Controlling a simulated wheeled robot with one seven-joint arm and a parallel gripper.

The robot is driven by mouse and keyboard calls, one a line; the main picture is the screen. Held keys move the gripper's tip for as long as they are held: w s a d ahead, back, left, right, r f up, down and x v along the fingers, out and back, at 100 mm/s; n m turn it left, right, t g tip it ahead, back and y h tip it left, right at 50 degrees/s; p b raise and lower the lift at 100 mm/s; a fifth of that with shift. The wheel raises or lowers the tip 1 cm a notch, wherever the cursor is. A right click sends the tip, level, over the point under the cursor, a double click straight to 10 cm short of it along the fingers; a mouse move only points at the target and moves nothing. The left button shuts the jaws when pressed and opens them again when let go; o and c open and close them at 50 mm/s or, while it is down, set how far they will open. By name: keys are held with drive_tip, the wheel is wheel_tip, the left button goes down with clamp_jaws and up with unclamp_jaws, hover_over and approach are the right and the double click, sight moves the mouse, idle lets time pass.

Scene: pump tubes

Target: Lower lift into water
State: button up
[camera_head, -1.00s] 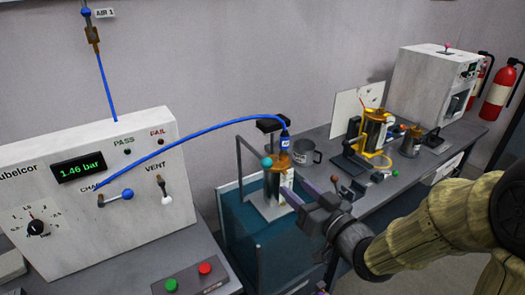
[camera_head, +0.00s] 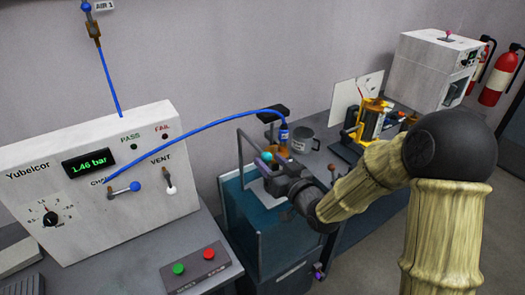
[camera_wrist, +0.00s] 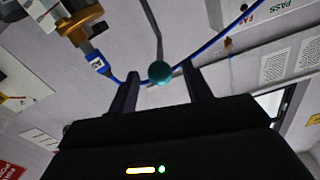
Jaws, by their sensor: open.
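The lift's teal ball knob (camera_head: 264,157) sits on a thin grey arm (camera_head: 241,150) above the teal water tank (camera_head: 237,222). The lift carries a pump with a brass top, and the blue hose's connector (camera_head: 284,133) is plugged into it. My gripper (camera_head: 270,172) is at the knob and hides much of the pump and the lift plate. In the wrist view, the knob (camera_wrist: 161,73) shows between the tips of my two open fingers (camera_wrist: 162,82). I cannot tell whether they touch it.
The blue hose (camera_head: 200,138) arches from the test panel (camera_head: 100,185), whose display reads 1.46 bar, to the pump. A yellow-framed pump (camera_head: 368,120) stands further right on the bench. A red and green button box (camera_head: 197,266) is front left.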

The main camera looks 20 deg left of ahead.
sight(263, 152)
drive_tip(key=shift+p+x, duration=0.35)
drive_tip(key=shift+x, duration=1.95)
clamp_jaws()
